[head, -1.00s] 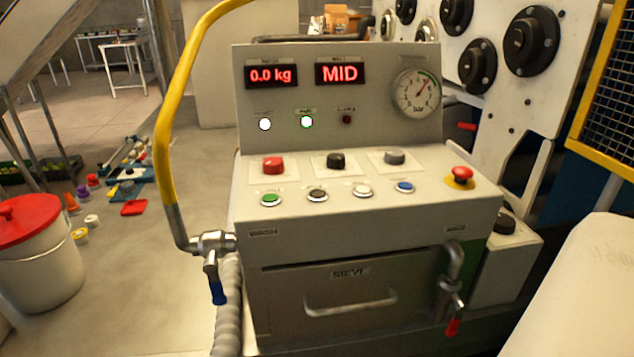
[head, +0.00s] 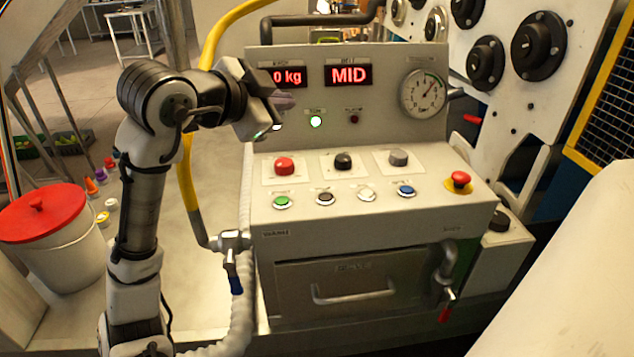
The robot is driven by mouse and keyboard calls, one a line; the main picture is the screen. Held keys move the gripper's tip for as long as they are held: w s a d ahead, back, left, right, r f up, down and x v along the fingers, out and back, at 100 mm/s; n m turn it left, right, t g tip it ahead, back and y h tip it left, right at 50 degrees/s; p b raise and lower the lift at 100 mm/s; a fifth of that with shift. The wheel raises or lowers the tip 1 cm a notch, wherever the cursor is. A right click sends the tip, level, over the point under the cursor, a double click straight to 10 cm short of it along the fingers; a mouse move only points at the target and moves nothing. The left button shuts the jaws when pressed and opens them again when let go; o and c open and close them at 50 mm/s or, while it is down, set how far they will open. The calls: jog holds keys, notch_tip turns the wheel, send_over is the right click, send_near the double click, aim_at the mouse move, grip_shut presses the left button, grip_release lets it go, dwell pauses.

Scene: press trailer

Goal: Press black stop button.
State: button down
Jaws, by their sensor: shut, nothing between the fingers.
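The black stop button (head: 325,198) is a small round push button with a pale ring on the sloping deck of the grey control panel (head: 420,211). It sits second from left in the row, between the green button (head: 282,202) and the white button (head: 367,195). A black knob (head: 343,161) is behind it. My gripper (head: 276,127) is shut and empty, up and left of the black button, in front of the panel's upright face. It is apart from the button and covers part of the weight display (head: 292,76).
A blue button (head: 406,191) and a red emergency stop (head: 459,181) are to the right. A red knob (head: 283,167) and grey knob (head: 398,158) share the deck. A yellow hose (head: 207,180) runs along the left side. Air above the deck is clear.

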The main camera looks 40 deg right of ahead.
jog(key=s+d+f+m+g+y+p, duration=0.1)
jog(key=s+d+f+m+g+y, duration=0.2)
jog(key=s+f+y, duration=0.1)
jog(key=shift+s+d+f, duration=0.3)
jog(key=shift+s+f, duration=0.2)
jog(key=shift+s, duration=0.4)
jog(key=b, duration=0.7)
send_over(320, 199)
notch_tip(320, 199, down, 8)
jog(key=shift+f, duration=0.4)
dwell(0.8)
jog(key=shift+f+b, duration=0.35)
jog(key=shift+f, duration=0.05)
